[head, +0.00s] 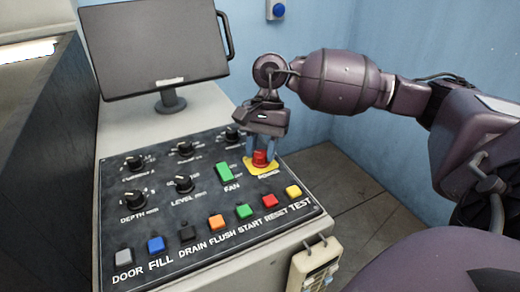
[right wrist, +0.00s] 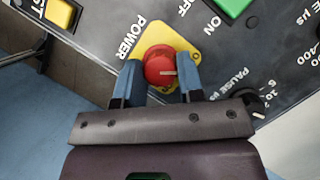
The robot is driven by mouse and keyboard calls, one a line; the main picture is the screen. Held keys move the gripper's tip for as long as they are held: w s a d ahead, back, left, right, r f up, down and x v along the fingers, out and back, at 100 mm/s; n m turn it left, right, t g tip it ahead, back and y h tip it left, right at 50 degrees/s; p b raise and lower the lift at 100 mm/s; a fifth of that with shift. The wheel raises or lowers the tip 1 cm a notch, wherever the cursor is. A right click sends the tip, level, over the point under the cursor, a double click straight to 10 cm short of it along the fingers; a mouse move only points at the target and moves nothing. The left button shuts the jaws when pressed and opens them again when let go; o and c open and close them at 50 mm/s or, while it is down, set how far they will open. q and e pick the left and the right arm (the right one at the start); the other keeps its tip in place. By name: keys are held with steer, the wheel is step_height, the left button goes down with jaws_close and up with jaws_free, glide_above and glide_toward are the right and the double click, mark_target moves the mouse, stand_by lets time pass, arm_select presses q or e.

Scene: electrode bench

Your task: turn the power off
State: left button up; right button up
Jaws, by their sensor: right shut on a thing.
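The red power knob (head: 260,158) sits on a yellow plate (head: 261,168) at the right side of the black control panel, by the word POWER. My right gripper (head: 262,155) comes down over it from above. In the right wrist view the red knob (right wrist: 160,66) is between the two blue fingertips of the right gripper (right wrist: 157,80), one on each side, and the gripper is shut on it. A light mark on the knob points to the right in that view. My left gripper is not in view.
The green FAN switch (head: 225,172) is just left of the knob. Several coloured buttons line the panel's front, including the yellow TEST button (head: 293,191). A monitor (head: 155,45) stands behind. A handheld device (head: 315,266) hangs at the bench's front right.

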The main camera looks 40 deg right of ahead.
stand_by(0.3)
steer(key=o, duration=0.9)
steer(key=shift+r, duration=0.15)
steer(key=v, duration=1)
steer(key=shift+r+p, duration=0.3)
